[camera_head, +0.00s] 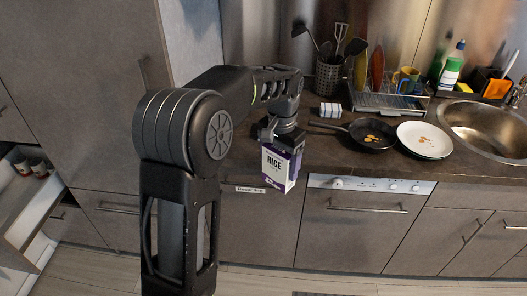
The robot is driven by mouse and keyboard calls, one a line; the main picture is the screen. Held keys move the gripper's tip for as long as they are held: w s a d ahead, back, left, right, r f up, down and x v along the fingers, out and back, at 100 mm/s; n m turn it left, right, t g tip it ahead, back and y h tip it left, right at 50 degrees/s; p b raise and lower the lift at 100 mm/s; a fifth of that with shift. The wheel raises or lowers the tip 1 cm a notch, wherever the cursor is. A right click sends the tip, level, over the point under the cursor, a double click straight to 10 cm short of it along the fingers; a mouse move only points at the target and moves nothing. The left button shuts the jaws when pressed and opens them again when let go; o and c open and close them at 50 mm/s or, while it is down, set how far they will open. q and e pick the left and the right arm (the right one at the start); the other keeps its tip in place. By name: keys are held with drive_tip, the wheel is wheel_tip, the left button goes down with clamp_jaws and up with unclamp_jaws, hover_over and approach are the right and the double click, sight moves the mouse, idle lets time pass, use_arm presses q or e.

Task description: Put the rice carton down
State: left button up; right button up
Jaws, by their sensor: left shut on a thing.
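The rice carton (278,168) is white and purple with "RICE" on its front. It hangs upright, slightly tilted, in front of the counter's front edge in the head view. My left gripper (277,141) is shut on the carton's top. The carton's upper part is partly covered by the gripper. The dark countertop (238,148) lies behind and around it. I cannot tell from this view whether the carton touches the counter. My right gripper is not in view.
A frying pan (376,134) and a white plate (424,140) with food bits stand right of the carton. A small white box (330,110), a utensil holder (328,78) and a dish rack (385,101) are behind. A sink (487,128) is at right.

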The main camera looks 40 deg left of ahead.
use_arm(q)
drive_tip(key=s+d+f, duration=0.1)
drive_tip(key=d+f, duration=0.6)
drive_tip(key=f, duration=0.3)
drive_tip(key=s+d+f+n, duration=0.1)
drive_tip(key=s+d+f, duration=0.1)
drive_tip(key=d+f, duration=0.4)
wheel_tip(320, 180, down, 4)
drive_tip(key=shift+s+d+r, duration=0.1)
drive_tip(key=shift+s+d, duration=0.05)
drive_tip(key=shift+d, duration=0.2)
